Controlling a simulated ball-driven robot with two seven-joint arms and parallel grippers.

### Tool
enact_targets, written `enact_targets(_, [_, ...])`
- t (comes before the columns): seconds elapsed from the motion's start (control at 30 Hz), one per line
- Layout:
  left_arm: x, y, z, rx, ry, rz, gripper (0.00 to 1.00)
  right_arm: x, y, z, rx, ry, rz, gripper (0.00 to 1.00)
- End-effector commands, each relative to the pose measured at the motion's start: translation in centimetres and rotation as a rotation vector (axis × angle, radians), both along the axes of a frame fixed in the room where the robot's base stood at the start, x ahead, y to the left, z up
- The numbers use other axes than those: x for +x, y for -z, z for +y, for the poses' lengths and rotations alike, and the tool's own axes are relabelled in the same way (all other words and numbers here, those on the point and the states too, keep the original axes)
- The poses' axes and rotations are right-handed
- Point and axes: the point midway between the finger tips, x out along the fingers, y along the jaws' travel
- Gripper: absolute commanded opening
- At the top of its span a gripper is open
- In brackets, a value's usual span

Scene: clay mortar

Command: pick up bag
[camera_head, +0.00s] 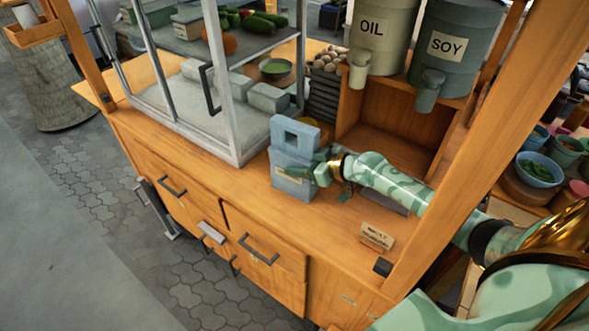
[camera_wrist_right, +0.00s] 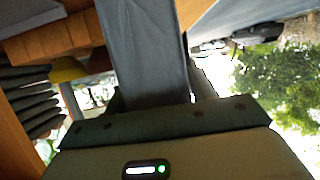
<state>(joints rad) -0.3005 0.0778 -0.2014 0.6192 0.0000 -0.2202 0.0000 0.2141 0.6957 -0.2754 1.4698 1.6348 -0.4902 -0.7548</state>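A blue-grey bag (camera_head: 293,160) with a square handle opening at its top and a small label on its front stands upright on the wooden counter (camera_head: 236,180). My right gripper (camera_head: 312,170) is at the bag's right side, with its fingers overlapping that side. The bag also fills the middle of the right wrist view (camera_wrist_right: 148,50), directly in front of the gripper. The fingertips are partly hidden against the bag, so I cannot tell whether they are closed on it. My left gripper is not in view.
A glass-sided case (camera_head: 238,130) stands left of the bag. OIL (camera_head: 383,35) and SOY (camera_head: 450,50) containers sit on a shelf behind. A small sign (camera_head: 377,236) stands on the counter's right part. A wooden post rises at right. Bare counter lies between bag and sign.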

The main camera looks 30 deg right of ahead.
Motion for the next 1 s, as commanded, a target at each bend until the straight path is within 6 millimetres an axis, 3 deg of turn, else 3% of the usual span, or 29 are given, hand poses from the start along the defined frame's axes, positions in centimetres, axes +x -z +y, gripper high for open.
enact_targets(0.03, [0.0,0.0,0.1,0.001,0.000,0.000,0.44,0.0,0.0,0.0,0.000,0.000,0.000,0.29])
enact_targets(0.1, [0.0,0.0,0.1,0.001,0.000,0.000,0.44,0.0,-0.1,0.0,0.001,0.000,-0.002,0.20])
enact_targets(0.37, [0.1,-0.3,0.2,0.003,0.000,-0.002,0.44,0.0,-0.8,0.0,0.000,0.001,-0.002,0.20])
enact_targets(0.7, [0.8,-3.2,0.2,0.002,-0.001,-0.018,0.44,0.0,-8.0,-0.1,-0.003,-0.001,-0.006,0.20])
enact_targets(0.83, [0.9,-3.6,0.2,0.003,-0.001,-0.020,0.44,0.0,-9.6,-0.1,-0.001,-0.001,-0.004,0.20])
enact_targets(1.0, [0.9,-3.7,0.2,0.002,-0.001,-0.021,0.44,0.0,-10.2,0.0,0.000,0.000,-0.002,0.20])
